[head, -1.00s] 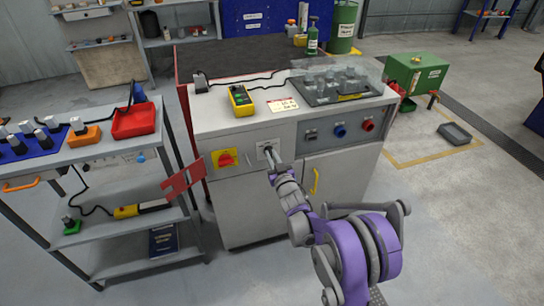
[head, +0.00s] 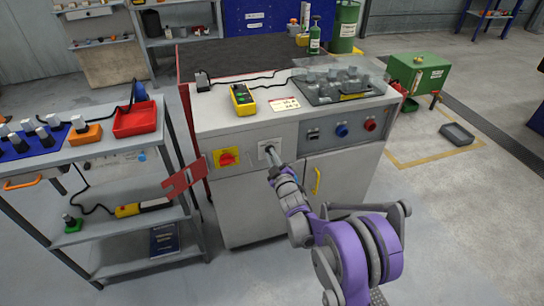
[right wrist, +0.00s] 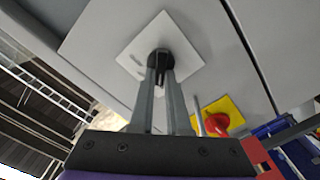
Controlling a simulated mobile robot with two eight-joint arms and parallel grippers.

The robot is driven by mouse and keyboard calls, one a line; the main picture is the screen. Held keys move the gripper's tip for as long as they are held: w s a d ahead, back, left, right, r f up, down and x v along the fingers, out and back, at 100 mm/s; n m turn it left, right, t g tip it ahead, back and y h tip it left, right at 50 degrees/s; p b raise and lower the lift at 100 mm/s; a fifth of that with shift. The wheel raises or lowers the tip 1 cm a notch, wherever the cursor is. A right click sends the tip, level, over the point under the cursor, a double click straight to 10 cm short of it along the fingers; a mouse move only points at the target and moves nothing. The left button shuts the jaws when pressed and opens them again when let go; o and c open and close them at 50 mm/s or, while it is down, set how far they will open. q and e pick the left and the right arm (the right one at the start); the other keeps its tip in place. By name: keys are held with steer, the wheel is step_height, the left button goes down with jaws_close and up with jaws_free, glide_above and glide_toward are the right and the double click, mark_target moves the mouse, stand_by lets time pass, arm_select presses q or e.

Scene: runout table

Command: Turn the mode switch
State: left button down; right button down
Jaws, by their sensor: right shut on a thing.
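The mode switch is a dark knob (right wrist: 161,56) on a pale square plate (right wrist: 178,40) on the cabinet front. In the head view the plate (head: 268,146) shows just beyond my right gripper (head: 273,160), and the knob is mostly hidden by it. In the right wrist view both fingers of my right gripper (right wrist: 160,76) are shut on the knob. The plate sits tilted in the wrist view, which is itself rolled. My left gripper is not in view.
A red rotary switch on a yellow plate (head: 227,157) is just left of the mode switch. A red hinged plate (head: 184,180) sticks out at the cabinet's left edge. A yellow handle (head: 317,181) is to the right. A shelf cart (head: 100,150) stands at left.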

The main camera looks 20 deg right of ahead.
stand_by(0.3)
steer(key=c, duration=0.9)
jaws_free()
steer(key=shift+s, duration=0.1)
steer(key=s, duration=1)
steer(key=shift+s+d, duration=0.15)
steer(key=shift+s, duration=0.15)
